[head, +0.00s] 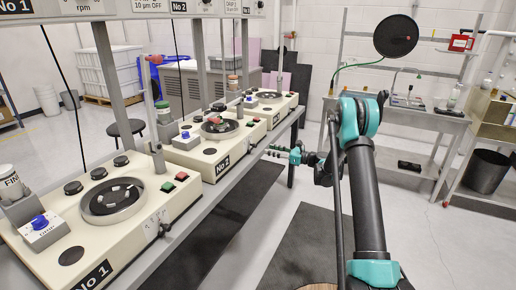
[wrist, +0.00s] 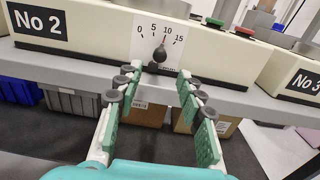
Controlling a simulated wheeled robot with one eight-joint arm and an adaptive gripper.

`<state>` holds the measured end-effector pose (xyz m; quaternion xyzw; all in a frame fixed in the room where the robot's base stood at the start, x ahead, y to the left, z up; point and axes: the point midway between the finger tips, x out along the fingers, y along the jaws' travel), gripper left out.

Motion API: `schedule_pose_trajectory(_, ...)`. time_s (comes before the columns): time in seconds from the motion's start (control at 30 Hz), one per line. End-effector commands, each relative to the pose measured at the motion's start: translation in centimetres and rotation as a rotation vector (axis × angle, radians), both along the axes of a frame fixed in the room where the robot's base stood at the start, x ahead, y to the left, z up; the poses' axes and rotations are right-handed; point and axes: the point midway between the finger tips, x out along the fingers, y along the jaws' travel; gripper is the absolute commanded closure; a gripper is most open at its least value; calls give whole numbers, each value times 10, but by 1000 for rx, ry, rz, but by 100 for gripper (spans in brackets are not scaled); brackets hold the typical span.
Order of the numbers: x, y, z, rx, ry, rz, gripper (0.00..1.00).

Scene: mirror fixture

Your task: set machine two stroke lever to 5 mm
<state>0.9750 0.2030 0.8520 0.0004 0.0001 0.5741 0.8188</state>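Machine two (head: 243,140) is a cream bench unit in the middle of the row in the head view, with its No 2 label facing the aisle. In the wrist view its front panel (wrist: 105,22) carries a white scale plate marked 0, 5, 10, 15. The black stroke lever (wrist: 160,54) has a ball knob, and its thin pointer leans slightly right, towards the 10 mark. My gripper (wrist: 157,84) is open, with green-padded fingers left and right of the lever, the knob showing beyond the tips. I see no contact. My gripper (head: 279,152) also shows beside machine two in the head view.
Machine one (head: 130,215) stands nearer and machine three (head: 275,103) farther along the same bench. The bench's grey edge (wrist: 235,100) runs below the panel, with boxes underneath. A side table (head: 425,115) stands at the right. The floor aisle has dark mats.

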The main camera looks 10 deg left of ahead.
Motion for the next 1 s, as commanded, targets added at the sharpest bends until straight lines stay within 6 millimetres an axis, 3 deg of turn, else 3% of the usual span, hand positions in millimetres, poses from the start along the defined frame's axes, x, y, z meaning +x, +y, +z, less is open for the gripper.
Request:
schedule_pose_trajectory(0.2,14,41,0,0,0,2,62)
schedule_pose_trajectory(0.4,23,66,0,0,-1,1,62)
schedule_pose_trajectory(0.87,28,75,0,0,-1,-1,62)
schedule_pose_trajectory(1.0,28,75,0,0,-1,-1,79)
